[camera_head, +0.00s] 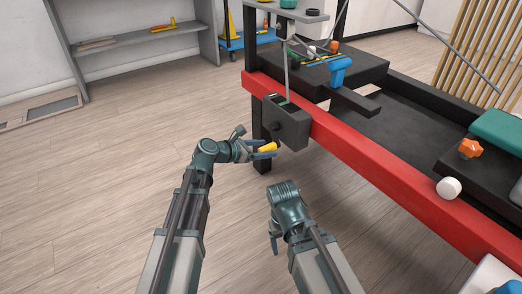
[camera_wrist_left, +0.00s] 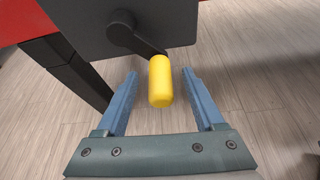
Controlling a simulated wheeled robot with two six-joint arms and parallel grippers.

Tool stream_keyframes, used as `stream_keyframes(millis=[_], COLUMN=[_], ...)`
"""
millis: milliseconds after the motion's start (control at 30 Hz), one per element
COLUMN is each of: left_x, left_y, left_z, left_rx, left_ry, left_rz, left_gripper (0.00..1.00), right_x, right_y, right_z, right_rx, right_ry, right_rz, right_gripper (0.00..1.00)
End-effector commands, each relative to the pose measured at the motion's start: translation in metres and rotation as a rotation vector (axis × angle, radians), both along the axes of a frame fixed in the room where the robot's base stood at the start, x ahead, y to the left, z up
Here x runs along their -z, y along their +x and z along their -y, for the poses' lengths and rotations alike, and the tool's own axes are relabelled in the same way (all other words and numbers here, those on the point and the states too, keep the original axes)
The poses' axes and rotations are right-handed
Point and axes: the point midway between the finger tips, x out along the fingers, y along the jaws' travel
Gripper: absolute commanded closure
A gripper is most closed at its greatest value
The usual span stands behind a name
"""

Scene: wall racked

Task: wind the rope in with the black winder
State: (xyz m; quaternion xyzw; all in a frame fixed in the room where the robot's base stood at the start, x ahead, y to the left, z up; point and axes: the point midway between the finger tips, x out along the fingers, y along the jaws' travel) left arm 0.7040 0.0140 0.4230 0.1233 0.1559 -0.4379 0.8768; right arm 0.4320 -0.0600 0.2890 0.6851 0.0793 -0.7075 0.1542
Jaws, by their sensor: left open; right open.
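The black winder (camera_head: 288,122) is a dark box fixed to the side of the red beam (camera_head: 365,150). A thin grey rope (camera_head: 287,75) runs up from its top. A black crank arm (camera_wrist_left: 142,40) on the winder's face ends in a yellow handle (camera_head: 267,148). My left gripper (camera_head: 264,151) is open around that handle. In the left wrist view the yellow handle (camera_wrist_left: 160,82) stands between the two blue fingers, with a gap on each side. My right gripper (camera_head: 274,238) is open and low, in front of the winder and apart from it; its fingers are mostly hidden.
The red-edged bench carries a black block with a blue clamp-like thing (camera_head: 340,70), an orange knob (camera_head: 469,148) and a white knob (camera_head: 448,188). A black leg (camera_head: 260,135) stands behind the winder. The wooden floor (camera_head: 110,170) at left is clear.

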Motion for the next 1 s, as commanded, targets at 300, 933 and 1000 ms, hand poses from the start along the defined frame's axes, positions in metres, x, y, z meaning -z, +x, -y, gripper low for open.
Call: stream_keyframes(millis=[300, 933, 1000], left_x=[0.0, 0.008, 0.011], left_y=[0.0, 0.008, 0.013], left_z=[0.0, -0.005, -0.008], left_rx=[0.0, -0.001, -0.001], left_ry=[0.0, 0.001, 0.001], left_rz=[0.0, 0.001, 0.001], left_gripper=[0.59, 1.0, 1.0], right_x=[0.0, 0.008, 0.011], right_y=[0.0, 0.0, 0.0], right_z=[0.0, 0.0, 0.0], right_rx=[0.0, 0.0, 0.0], right_ry=[0.0, 0.0, 0.0], right_rz=[0.0, 0.0, 0.0], right_gripper=[0.24, 0.24, 0.24])
